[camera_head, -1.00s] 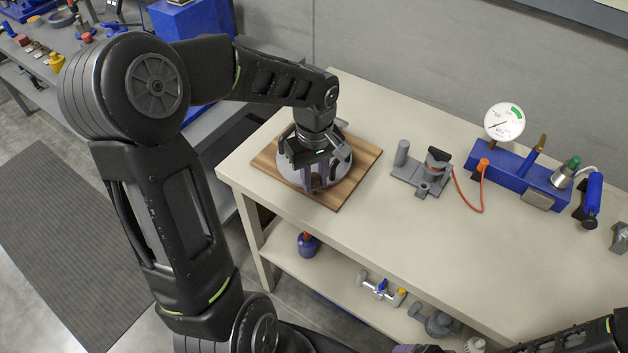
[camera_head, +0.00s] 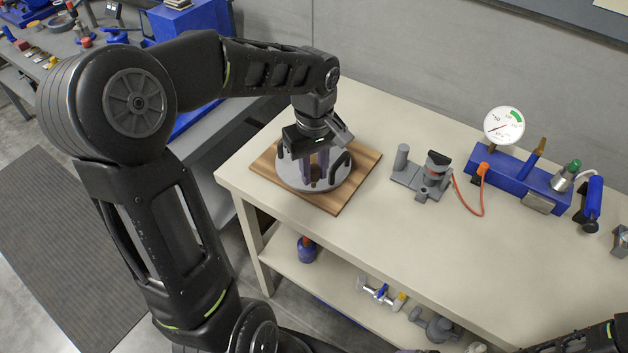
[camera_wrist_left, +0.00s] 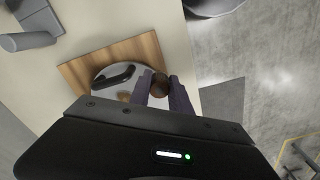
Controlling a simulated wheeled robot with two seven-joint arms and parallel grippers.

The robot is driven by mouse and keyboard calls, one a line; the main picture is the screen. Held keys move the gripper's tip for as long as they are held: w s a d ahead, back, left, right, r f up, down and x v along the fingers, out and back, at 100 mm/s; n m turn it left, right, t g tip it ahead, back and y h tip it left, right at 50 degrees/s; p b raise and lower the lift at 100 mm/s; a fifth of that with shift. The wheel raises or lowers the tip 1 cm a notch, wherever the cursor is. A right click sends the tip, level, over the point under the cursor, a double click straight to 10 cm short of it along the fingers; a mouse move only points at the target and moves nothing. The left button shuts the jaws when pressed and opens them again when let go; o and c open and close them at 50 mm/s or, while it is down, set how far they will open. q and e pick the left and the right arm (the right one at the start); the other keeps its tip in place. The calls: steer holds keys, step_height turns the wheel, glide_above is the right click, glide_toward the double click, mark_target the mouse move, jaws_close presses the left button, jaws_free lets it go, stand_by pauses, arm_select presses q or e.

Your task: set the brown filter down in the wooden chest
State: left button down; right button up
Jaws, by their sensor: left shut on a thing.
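The brown filter (camera_wrist_left: 159,84) is a small dark brown round piece between the purple fingers of my left gripper (camera_wrist_left: 163,93) in the left wrist view. In the head view, the left gripper (camera_head: 317,168) points down over a grey round plate (camera_head: 290,176) with black handles, and its fingers are shut on the filter. The plate lies on a square striped wooden piece (camera_head: 353,187) at the table's left end. I cannot tell whether this wooden piece is the chest's top; no open chest shows. My right gripper is out of view.
On the table (camera_head: 440,255), a grey fixture (camera_head: 425,178) stands right of the wooden piece. A blue unit (camera_head: 515,178) with a dial gauge (camera_head: 504,125) is farther right. A lower shelf holds a blue bottle (camera_head: 307,249) and fittings. The table's front middle is clear.

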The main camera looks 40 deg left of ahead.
mark_target(314, 169)
arm_select(q)
step_height(314, 169, up, 6)
stand_by(0.8)
